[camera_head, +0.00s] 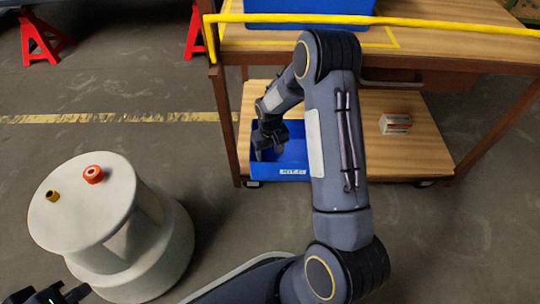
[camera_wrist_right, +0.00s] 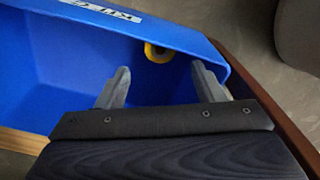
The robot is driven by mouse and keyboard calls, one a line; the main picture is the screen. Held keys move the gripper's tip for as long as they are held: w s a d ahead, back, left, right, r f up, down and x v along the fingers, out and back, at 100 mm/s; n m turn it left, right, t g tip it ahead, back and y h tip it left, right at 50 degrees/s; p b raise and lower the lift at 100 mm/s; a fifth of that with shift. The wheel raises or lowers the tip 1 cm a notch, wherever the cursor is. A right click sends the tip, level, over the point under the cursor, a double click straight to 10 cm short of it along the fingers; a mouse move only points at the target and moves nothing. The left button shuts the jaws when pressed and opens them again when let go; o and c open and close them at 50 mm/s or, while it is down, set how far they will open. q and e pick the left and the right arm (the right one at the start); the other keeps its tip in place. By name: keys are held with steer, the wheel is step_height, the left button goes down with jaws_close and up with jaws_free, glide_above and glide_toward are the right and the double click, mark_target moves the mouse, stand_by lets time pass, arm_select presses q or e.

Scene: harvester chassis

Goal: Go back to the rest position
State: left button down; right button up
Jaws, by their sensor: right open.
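My right gripper (camera_head: 268,153) reaches down into a blue bin (camera_head: 262,170) on the lower shelf of the wooden cart. The right wrist view also shows this right gripper (camera_wrist_right: 160,86), with its two grey fingers spread apart and nothing between them. A yellow ring-shaped part (camera_wrist_right: 158,53) lies in the blue bin (camera_wrist_right: 60,75) by its labelled wall, just beyond the fingertips. My left gripper (camera_head: 50,296) shows only partly at the bottom left corner, dark and cut off by the frame edge; its opening is unclear.
A white round stand (camera_head: 85,215) at left carries an orange-red ring (camera_head: 93,174) and a small yellow part (camera_head: 53,196). A small box (camera_head: 395,124) sits on the lower shelf. Red jack stands (camera_head: 40,38) stand behind.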

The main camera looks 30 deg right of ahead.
arm_select(q)
steer(key=shift+r, duration=0.4)
arm_select(e)
steer(key=shift+r, duration=0.85)
steer(key=s+a+r+t+y, duration=0.1)
steer(key=s+r, duration=0.2)
steer(key=r, duration=0.3)
steer(key=s+a+r+m+t, duration=0.1)
steer(key=s+r, duration=0.2)
steer(key=r, duration=0.3)
steer(key=s+a+r+t+y, duration=0.1)
steer(key=s+r, duration=0.1)
steer(key=r, duration=0.4)
steer(key=s+a+r+n+t+y+p, duration=0.1)
steer(key=s+a+r, duration=0.3)
steer(key=s, duration=0.5)
steer(key=s+a+r+t+y, duration=0.1)
steer(key=s+a+r, duration=0.3)
steer(key=s, duration=0.4)
arm_select(q)
step_height(320, 180, up, 39)
steer(key=p, duration=3.8)
steer(key=shift+f, duration=0.15)
arm_select(e)
step_height(320, 180, up, 38)
steer(key=shift+s, duration=0.35)
